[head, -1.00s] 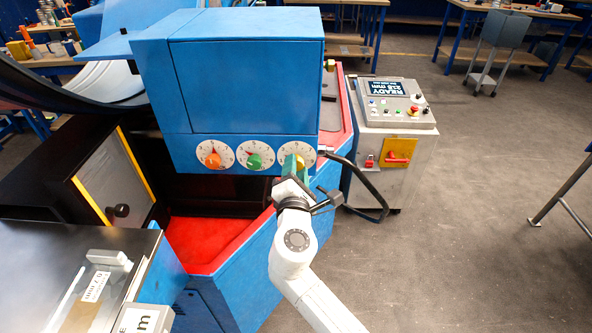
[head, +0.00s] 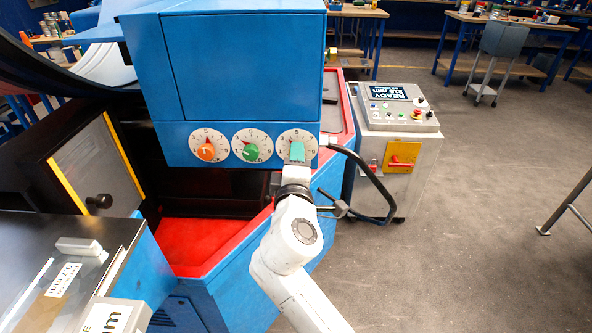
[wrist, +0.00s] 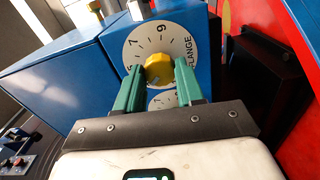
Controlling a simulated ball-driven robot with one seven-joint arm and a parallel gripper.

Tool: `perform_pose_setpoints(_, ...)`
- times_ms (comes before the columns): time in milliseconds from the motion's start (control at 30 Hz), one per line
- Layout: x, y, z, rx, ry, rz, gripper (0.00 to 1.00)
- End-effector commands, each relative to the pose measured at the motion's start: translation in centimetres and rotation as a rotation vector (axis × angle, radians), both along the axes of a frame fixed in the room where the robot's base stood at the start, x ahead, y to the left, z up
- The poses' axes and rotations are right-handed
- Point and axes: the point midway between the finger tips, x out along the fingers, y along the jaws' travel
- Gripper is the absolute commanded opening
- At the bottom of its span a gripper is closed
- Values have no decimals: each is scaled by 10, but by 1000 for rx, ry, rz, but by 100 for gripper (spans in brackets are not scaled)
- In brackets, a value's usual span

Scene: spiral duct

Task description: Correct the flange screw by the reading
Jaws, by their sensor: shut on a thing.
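The flange screw dial (head: 283,146) is the rightmost of three white dials on the blue machine head. In the wrist view the dial (wrist: 138,47) bears the word FLANGE and digits, and a yellow knob (wrist: 158,66) sits at its centre. My gripper (head: 297,150) is at this dial and hides the knob in the head view. In the wrist view the green fingers of my gripper (wrist: 160,75) are shut on the yellow knob, one on each side. The control panel display (head: 388,92) seems to show READY and a figure in mm, too small to read surely.
Dials with an orange knob (head: 207,149) and a green knob (head: 251,149) sit left of the flange dial. A black cable (head: 372,180) loops at the right. The control cabinet (head: 385,165) stands to the right, with open floor (head: 480,200) beyond.

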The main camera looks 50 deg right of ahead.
Motion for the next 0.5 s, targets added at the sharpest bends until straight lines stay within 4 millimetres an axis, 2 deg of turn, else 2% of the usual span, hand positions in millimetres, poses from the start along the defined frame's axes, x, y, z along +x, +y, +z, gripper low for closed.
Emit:
perform_pose_setpoints(33, 0, 0, -5, 23, -26, -2, 7)
perform_pose_setpoints(500, 0, -1, -3, 135, -166, -2, 7)
